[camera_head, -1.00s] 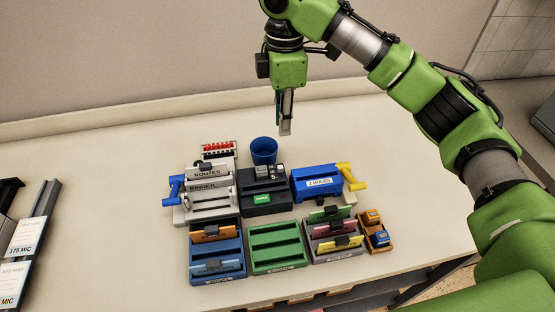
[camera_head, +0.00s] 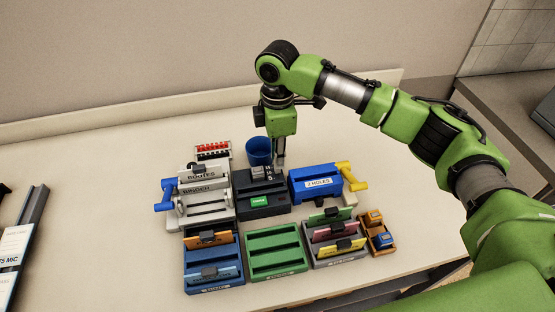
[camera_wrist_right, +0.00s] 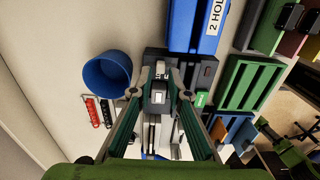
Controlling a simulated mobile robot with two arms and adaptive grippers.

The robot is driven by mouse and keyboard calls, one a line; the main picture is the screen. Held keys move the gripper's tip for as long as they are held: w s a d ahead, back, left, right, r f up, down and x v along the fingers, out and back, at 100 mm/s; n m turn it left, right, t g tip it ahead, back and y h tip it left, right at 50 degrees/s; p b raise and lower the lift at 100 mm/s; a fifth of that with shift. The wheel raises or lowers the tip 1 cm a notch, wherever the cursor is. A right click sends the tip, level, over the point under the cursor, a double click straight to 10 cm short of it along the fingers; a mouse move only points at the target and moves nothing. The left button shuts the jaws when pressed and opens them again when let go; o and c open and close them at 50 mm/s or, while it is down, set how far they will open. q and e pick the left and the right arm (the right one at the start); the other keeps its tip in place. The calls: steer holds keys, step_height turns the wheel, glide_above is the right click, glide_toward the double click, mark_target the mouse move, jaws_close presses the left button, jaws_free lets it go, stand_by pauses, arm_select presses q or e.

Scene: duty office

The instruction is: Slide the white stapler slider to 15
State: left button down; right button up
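The dark stapler (camera_head: 262,203) with a green label stands in the middle of the back row of devices. A pale block that looks like its slider (camera_head: 258,173) sits on top, beside dark number marks; the numbers are too small to read surely. In the right wrist view the pale block (camera_wrist_right: 158,93) shows between the fingers. My right gripper (camera_head: 280,160) points down at the back right of the stapler. In the wrist view the right gripper (camera_wrist_right: 159,74) has a narrow gap between its fingertips. I cannot tell whether it touches the stapler. My left gripper is not in view.
A blue cup (camera_head: 258,150) stands just left of the right gripper. The grey binder machine (camera_head: 205,205) is left of the stapler, the blue hole punch (camera_head: 315,184) right. Blue, green (camera_head: 276,252) and grey trays stand in front. The back right tabletop is clear.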

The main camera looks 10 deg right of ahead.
steer(key=shift+f, duration=1.7)
jaws_close()
steer(key=shift+w+r+p, duration=0.15)
steer(key=shift+w+p, duration=0.35)
steer(key=shift+w, duration=0.5)
jaws_free()
steer(key=shift+w, duration=0.1)
